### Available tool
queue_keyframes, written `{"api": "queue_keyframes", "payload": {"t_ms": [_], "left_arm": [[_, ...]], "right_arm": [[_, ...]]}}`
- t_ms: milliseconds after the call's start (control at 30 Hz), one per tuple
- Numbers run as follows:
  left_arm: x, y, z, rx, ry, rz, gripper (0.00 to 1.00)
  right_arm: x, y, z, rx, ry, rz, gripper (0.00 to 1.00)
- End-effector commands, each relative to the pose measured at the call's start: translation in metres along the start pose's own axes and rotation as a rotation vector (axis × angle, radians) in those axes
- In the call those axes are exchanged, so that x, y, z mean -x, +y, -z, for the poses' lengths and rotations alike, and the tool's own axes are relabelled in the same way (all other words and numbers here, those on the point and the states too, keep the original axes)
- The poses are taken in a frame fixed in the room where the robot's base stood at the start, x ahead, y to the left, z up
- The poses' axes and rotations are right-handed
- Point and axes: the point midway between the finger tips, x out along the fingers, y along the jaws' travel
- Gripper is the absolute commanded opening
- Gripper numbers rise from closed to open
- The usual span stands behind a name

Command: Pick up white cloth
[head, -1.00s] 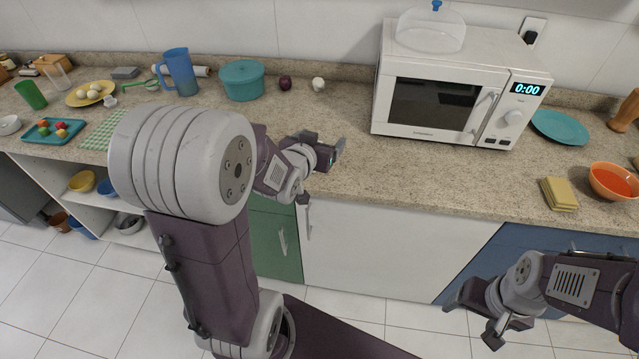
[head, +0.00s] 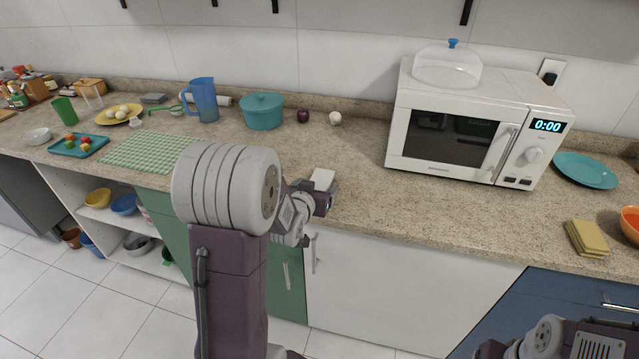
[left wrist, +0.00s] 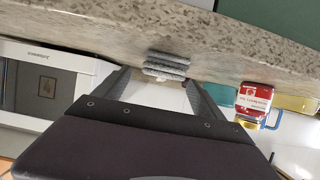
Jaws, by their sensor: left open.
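The white cloth (head: 322,179) lies on the counter near its front edge, just behind my left gripper (head: 326,196), which partly hides it. In the left wrist view the cloth (left wrist: 167,65) shows as a small folded stack, greyish in shadow, on the counter. It appears between the open fingers of my left gripper (left wrist: 163,88), just beyond the tips. I cannot tell whether they touch it. My right gripper (head: 492,349) shows only in part at the bottom edge of the head view, low in front of the blue cabinet, and its jaw opening is not clear.
A white microwave (head: 440,135) stands right of the cloth, a teal pot (head: 263,112) behind to the left. A folded yellow cloth (head: 586,238) lies at the right, near a teal plate (head: 585,170). A green checked mat (head: 150,152) lies left. Counter between cloth and microwave is clear.

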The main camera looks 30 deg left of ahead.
Motion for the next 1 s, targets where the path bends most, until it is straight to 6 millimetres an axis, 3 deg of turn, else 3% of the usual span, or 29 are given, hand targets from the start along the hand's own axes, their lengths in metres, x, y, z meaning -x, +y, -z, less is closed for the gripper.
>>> {"api": "queue_keyframes", "payload": {"t_ms": [133,400,633,867,1000], "left_arm": [[-0.009,-0.001,0.000,0.000,0.000,0.000,0.80],[-0.051,-0.004,0.002,0.000,0.000,0.000,0.80],[-0.052,-0.004,0.002,0.000,0.000,0.000,0.80],[-0.052,-0.004,0.002,0.000,0.000,0.000,0.16],[-0.052,-0.004,0.002,0.000,0.000,0.000,0.15]], "right_arm": [[-0.001,0.000,0.000,0.000,0.000,0.000,0.76],[-0.002,0.000,0.000,0.000,0.000,0.000,0.76],[-0.002,0.000,0.000,0.000,0.000,0.000,0.76],[-0.002,0.000,0.000,0.000,0.000,0.000,0.76],[-0.002,0.000,0.000,0.000,0.000,0.000,0.76]]}}
